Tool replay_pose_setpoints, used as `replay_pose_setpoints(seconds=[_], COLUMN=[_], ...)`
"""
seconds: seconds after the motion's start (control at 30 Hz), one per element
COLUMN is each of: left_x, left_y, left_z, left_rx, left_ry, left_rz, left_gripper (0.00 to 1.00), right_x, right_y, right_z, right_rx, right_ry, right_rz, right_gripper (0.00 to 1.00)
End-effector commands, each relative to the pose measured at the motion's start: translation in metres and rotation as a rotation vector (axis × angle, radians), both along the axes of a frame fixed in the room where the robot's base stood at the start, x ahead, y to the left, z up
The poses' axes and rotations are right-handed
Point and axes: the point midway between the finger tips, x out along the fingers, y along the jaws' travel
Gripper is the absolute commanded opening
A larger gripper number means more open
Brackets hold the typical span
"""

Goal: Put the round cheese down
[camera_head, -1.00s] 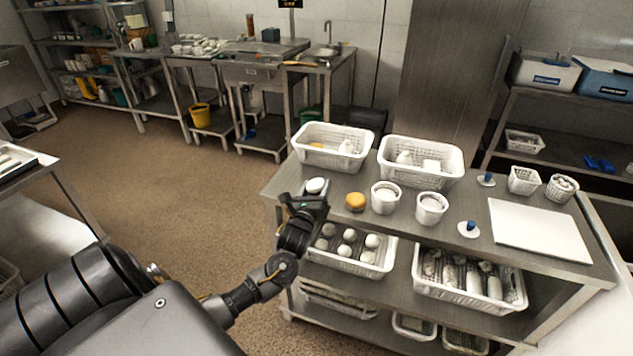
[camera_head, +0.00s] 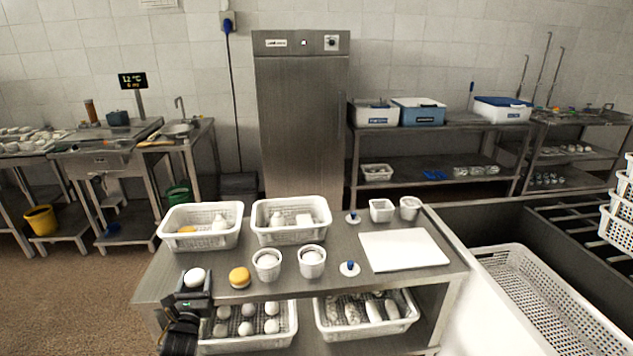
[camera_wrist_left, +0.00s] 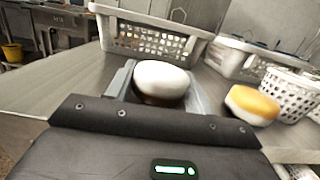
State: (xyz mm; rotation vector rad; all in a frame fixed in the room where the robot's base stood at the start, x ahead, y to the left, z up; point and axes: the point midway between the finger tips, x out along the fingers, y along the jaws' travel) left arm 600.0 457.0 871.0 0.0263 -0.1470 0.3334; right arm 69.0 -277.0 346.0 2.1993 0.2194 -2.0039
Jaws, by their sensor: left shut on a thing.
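The round cheese (camera_head: 195,277) is white and sits between the fingers of my left gripper (camera_head: 193,290). The gripper is shut on it at the front left of the metal table (camera_head: 375,275). In the left wrist view the cheese (camera_wrist_left: 161,80) shows white on top and dark brown below, between the grey fingers. I cannot tell whether it touches the tabletop. My right gripper is not in view.
A yellow-topped round cheese (camera_head: 239,277) lies just right of the gripper. Two white cups (camera_head: 267,264) stand further right. Two perforated baskets (camera_head: 200,227) stand behind. A white board (camera_head: 404,250) lies at the right. Baskets with white items sit on the lower shelf.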

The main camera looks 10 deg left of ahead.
Motion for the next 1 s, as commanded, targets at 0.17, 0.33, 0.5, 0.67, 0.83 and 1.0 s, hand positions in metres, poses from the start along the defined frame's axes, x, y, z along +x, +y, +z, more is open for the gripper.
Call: replay_pose_setpoints(seconds=[0.17,0.33,0.5,0.67,0.83,1.0], left_x=[-0.004,-0.023,-0.067,-0.11,-0.14,-0.15], left_y=[-0.016,-0.069,-0.144,-0.196,-0.226,-0.235], left_z=[0.01,0.029,0.06,0.084,0.099,0.103], left_rx=[-0.006,-0.024,-0.03,-0.017,-0.004,0.0], left_ry=[-0.009,-0.01,-0.008,-0.006,-0.003,-0.002], left_rz=[-0.062,-0.25,-0.507,-0.692,-0.803,-0.836], left_gripper=[0.29,0.29,0.29,0.29,0.29,0.29], right_x=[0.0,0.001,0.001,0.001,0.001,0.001], right_y=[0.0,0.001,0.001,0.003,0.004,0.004], right_z=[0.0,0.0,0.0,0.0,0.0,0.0], right_rx=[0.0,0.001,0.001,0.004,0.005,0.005], right_ry=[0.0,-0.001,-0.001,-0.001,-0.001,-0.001], right_rz=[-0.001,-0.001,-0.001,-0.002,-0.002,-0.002], right_gripper=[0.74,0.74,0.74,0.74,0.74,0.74])
